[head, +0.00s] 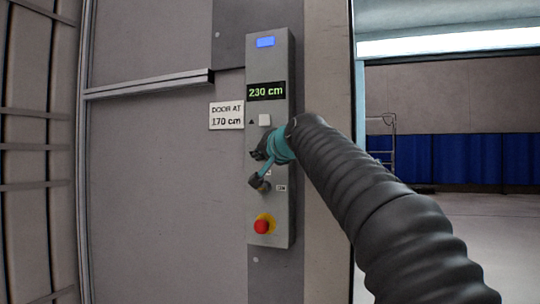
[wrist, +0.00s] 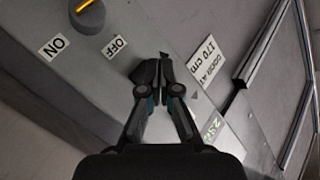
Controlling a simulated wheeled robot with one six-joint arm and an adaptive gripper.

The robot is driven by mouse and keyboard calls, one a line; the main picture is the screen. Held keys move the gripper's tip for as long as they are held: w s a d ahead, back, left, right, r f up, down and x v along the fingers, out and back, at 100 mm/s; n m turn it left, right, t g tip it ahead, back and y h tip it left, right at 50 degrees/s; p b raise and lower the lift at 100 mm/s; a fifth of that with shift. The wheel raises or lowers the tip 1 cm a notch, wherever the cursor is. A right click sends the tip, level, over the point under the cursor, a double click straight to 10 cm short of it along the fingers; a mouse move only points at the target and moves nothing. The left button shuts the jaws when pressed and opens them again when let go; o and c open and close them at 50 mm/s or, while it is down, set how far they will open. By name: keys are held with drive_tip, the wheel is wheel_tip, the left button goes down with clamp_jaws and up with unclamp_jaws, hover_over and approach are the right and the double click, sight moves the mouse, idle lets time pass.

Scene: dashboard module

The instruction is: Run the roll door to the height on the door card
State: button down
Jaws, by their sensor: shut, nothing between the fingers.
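The grey control panel (head: 283,215) stands upright on the wall. Its display (head: 266,91) reads 230 cm in green. The door card (head: 227,115) left of it reads "DOOR AT 170 cm"; it also shows in the wrist view (wrist: 207,60).
A red button on a yellow collar (head: 262,226) is low on the panel. A dark rotary switch (wrist: 87,14) has ON and OFF labels. A metal rail (head: 150,83) runs left of the card. Right of the wall, an opening shows a blue curtain (head: 460,160) and clear floor.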

drive_tip(key=shift+w, duration=0.1)
drive_tip(key=shift+w+d+p, duration=0.15)
drive_tip(key=shift+w+p, duration=0.2)
drive_tip(key=shift+w, duration=0.15)
drive_tip(key=shift+w+d, duration=0.15)
drive_tip(key=shift+w, duration=0.25)
idle(1.7)
drive_tip(key=shift+s, duration=0.15)
idle(4.3)
drive_tip(key=shift+s+a, duration=0.3)
drive_tip(key=shift+s, duration=0.35)
drive_tip(key=shift+s, duration=0.1)
